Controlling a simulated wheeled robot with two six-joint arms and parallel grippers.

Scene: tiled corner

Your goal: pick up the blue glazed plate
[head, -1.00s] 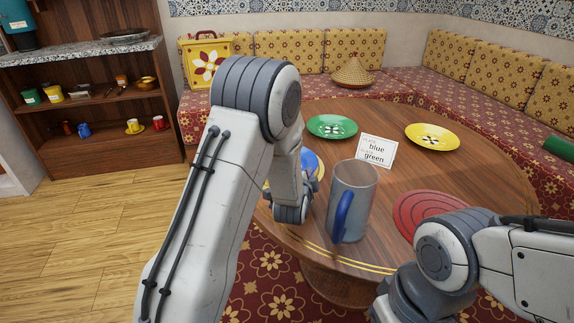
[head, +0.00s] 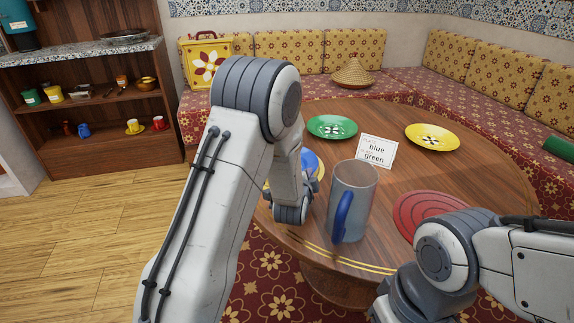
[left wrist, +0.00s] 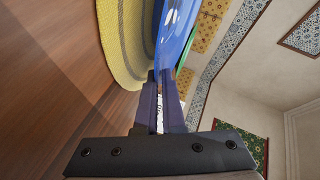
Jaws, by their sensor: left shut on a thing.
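The blue glazed plate (head: 312,162) shows in the head view as a small patch, mostly hidden behind my left arm. In the left wrist view the blue plate (left wrist: 177,35) is seen nearly edge-on, with white marks on its face. My left gripper (left wrist: 161,82) is shut on its rim. A yellow woven mat (left wrist: 125,50) lies beside the plate in that view; I cannot tell whether they touch. My left fingertips are hidden in the head view. My right arm comes in at the lower right, with its gripper out of view.
A grey mug (head: 358,188) with a blue handle stands close right of my left wrist. A red mat (head: 428,208) lies near my right arm. A green plate (head: 332,127), a yellow plate (head: 432,137) and a lettered card (head: 376,152) are farther back on the round table (head: 480,170).

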